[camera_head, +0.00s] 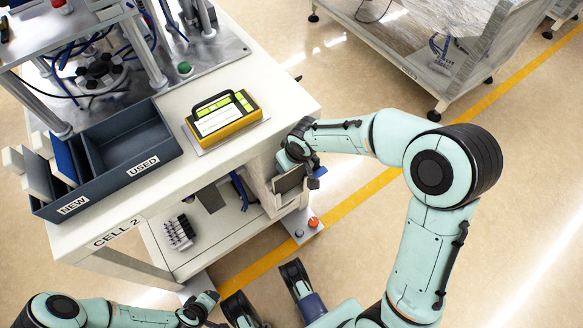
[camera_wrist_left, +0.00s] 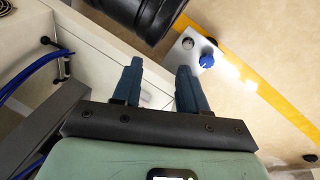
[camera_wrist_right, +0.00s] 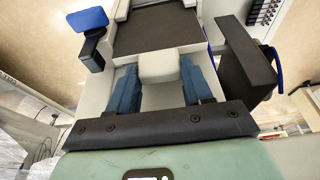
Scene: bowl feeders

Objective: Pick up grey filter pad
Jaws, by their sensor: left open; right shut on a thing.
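The grey filter pad (camera_wrist_right: 155,30) shows in the right wrist view as a dark grey panel inside a white housing. A white tab (camera_wrist_right: 160,65) stands at its near edge. My right gripper (camera_wrist_right: 160,78) is shut on this tab, with a blue finger on each side. In the head view the right gripper (camera_head: 292,155) is at the right side of the cart, where a small grey face (camera_head: 289,180) shows. Part of the pad is hidden. My left gripper (camera_wrist_left: 158,75) is open and empty; in the head view it is at the lower left (camera_head: 207,303).
A dark bin (camera_head: 165,150) on the cart top has an empty USED compartment and a NEW compartment with white-ended pads (camera_head: 38,170). A yellow device (camera_head: 225,115) lies beside it. A blue latch (camera_wrist_right: 88,20) and a dark flap (camera_wrist_right: 245,55) flank the right gripper.

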